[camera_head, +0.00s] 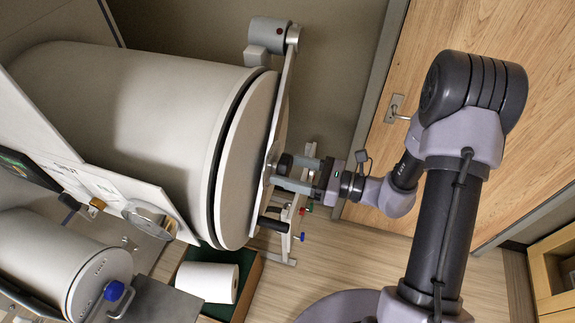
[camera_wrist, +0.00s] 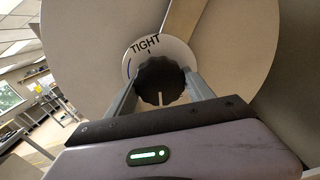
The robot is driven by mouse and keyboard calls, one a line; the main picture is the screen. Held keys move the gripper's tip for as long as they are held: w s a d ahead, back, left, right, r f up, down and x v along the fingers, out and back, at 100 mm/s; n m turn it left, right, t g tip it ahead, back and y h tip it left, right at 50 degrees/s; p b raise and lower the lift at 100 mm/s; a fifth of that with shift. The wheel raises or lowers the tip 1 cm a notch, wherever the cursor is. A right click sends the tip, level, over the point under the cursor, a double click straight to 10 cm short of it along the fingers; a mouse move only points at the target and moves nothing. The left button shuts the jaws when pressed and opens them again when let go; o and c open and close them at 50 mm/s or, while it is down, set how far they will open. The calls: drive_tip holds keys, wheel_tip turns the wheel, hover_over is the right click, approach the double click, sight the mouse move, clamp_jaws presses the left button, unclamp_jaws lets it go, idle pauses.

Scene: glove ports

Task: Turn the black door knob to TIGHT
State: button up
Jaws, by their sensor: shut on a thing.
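The black door knob (camera_wrist: 160,80) is scalloped and sits on a round white dial plate (camera_wrist: 133,62) on the door. TIGHT is printed at the top of the plate, with a short black tick below it and a blue arc at the left. A pale line on the knob's face points down in the wrist view, away from TIGHT. My gripper (camera_wrist: 161,88) is shut on the knob, one finger on each side. In the head view my gripper (camera_head: 297,173) reaches the round door (camera_head: 246,160) from the right, and the knob (camera_head: 285,163) shows dark between the fingers.
The door closes the end of a large grey cylinder (camera_head: 130,110), with a hinged bar (camera_head: 284,95) across it. Below stand a small cylinder with a blue knob (camera_head: 114,290), a white roll (camera_head: 208,282) and a rack with coloured handles (camera_head: 296,215). A wooden door (camera_head: 530,130) is at right.

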drive_tip(key=m+p, duration=0.2)
drive_tip(key=m, duration=0.2)
drive_tip(key=shift+r+m, duration=0.15)
drive_tip(key=shift+m, duration=0.15)
drive_tip(key=m+p, duration=0.2)
drive_tip(key=m, duration=0.1)
drive_tip(key=shift+s+m, duration=0.1)
drive_tip(key=shift+m, duration=0.3)
drive_tip(key=m+p, duration=0.2)
drive_tip(key=m, duration=0.2)
drive_tip(key=shift+r+p, duration=0.1)
drive_tip(key=shift+p, duration=0.2)
drive_tip(key=m+p, duration=0.1)
drive_tip(key=m, duration=0.3)
drive_tip(key=shift+p, duration=0.3)
drive_tip(key=m+p, duration=0.1)
drive_tip(key=m, duration=0.3)
drive_tip(key=shift+m+p, duration=0.3)
drive_tip(key=shift+p, duration=0.05)
drive_tip(key=m+p, duration=0.1)
drive_tip(key=m, duration=0.2)
drive_tip(key=shift+m, duration=0.4)
drive_tip(key=m+p, duration=0.1)
drive_tip(key=m, duration=0.2)
drive_tip(key=shift+m+p, duration=0.3)
drive_tip(key=shift+m, duration=1.8)
